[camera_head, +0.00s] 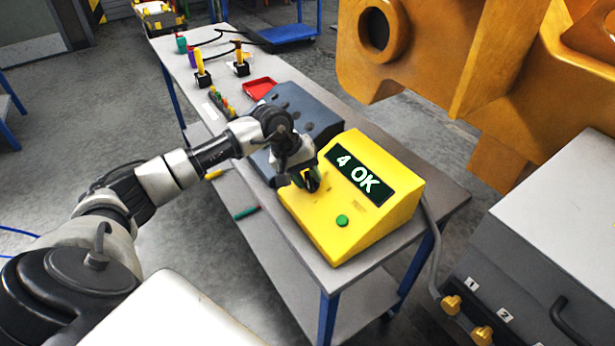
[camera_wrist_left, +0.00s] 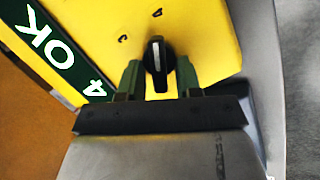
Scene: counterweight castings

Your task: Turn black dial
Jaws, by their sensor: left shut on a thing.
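The black dial (camera_wrist_left: 158,58) sits on the sloped face of a yellow box (camera_head: 347,224). In the left wrist view it has a pale pointer line and stands between the two green fingers of my left gripper (camera_wrist_left: 160,78). The gripper is shut on the dial. In the head view my left gripper (camera_head: 308,181) covers most of the dial at the box's left side. The box's display (camera_head: 360,178) reads "4 OK". A green button (camera_head: 342,221) is below the display. My right gripper is not in view.
The box stands on a grey bench (camera_head: 437,190) beside a dark sloped console (camera_head: 295,110). A large orange casting (camera_head: 455,60) hangs over the right side. A grey cabinet with yellow knobs (camera_head: 452,305) is at lower right.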

